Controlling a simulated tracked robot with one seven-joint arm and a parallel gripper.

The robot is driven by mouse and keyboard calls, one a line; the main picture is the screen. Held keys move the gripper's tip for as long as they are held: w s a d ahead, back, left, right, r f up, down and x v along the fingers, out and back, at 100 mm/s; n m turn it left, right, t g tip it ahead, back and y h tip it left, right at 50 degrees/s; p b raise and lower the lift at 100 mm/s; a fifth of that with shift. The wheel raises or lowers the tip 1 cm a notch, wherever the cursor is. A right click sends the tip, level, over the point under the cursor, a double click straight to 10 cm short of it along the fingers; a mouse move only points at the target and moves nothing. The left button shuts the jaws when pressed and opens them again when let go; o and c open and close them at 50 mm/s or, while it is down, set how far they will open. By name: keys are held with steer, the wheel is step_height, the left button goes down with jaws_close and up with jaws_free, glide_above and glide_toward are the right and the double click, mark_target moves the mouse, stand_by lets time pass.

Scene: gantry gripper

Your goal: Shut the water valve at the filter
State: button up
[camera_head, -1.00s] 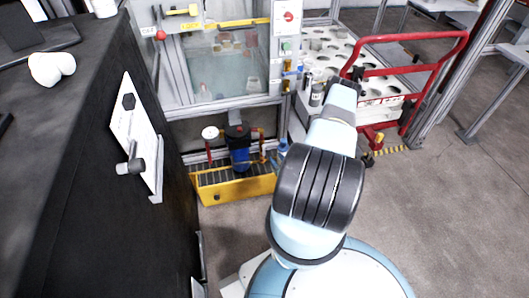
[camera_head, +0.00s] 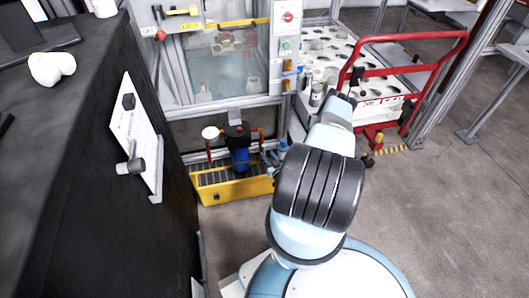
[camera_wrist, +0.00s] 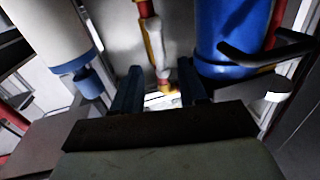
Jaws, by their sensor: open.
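The water filter (camera_head: 238,157) is a blue housing with a black top, standing upright at the yellow tray in the head view. It also shows as a large blue cylinder (camera_wrist: 222,40) at the upper right of the wrist view. A red and yellow pipe with a pale fitting (camera_wrist: 152,45) runs beside it. I cannot tell which part is the valve handle or how it is turned. My gripper (camera_wrist: 162,88) is open, and the pipe's lower end shows beyond and between its fingers. I see no contact. In the head view my arm hides most of the gripper.
The yellow tray (camera_head: 232,190) sits low on the floor below the framed cabinet (camera_head: 225,65). A round white gauge (camera_head: 210,133) stands left of the filter. A dark cabinet (camera_head: 110,220) is at left. A red-handled cart (camera_head: 410,38) stands at right.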

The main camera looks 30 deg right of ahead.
mark_target(264, 150)
steer(key=shift+w+d, duration=0.15)
steer(key=shift+w, duration=1)
steer(key=shift+w+d, duration=0.1)
steer(key=shift+w, duration=1.05)
steer(key=shift+c, duration=0.3)
steer(key=shift+a, duration=0.1)
jaws_close()
